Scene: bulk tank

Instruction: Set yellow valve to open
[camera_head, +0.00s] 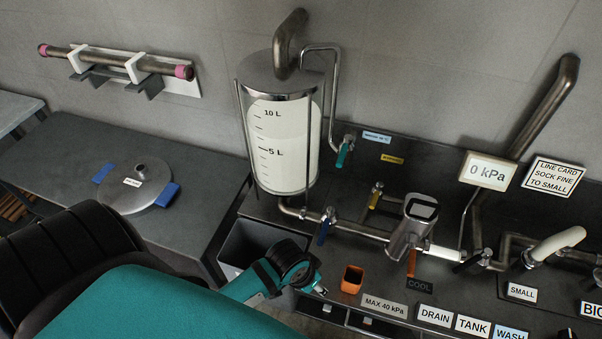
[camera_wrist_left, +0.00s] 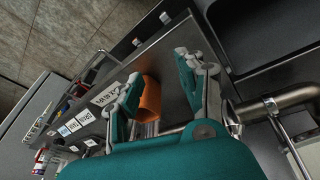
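My left gripper (camera_head: 320,284) is low in front of the pipes, to the left of the orange cup and well below the yellow valve. In the left wrist view my left gripper (camera_wrist_left: 160,70) is open, its two teal fingers apart with nothing held. The orange cup (camera_wrist_left: 150,98) shows beyond and between them. My right gripper is not in view.
A clear tank (camera_head: 285,145) of white liquid stands left of the valve. A blue-handled valve (camera_head: 325,228), a steel gauge housing (camera_head: 412,225) and a black-handled valve (camera_head: 468,262) line the pipe. The orange cup (camera_head: 352,278) stands on the ledge near labelled tags.

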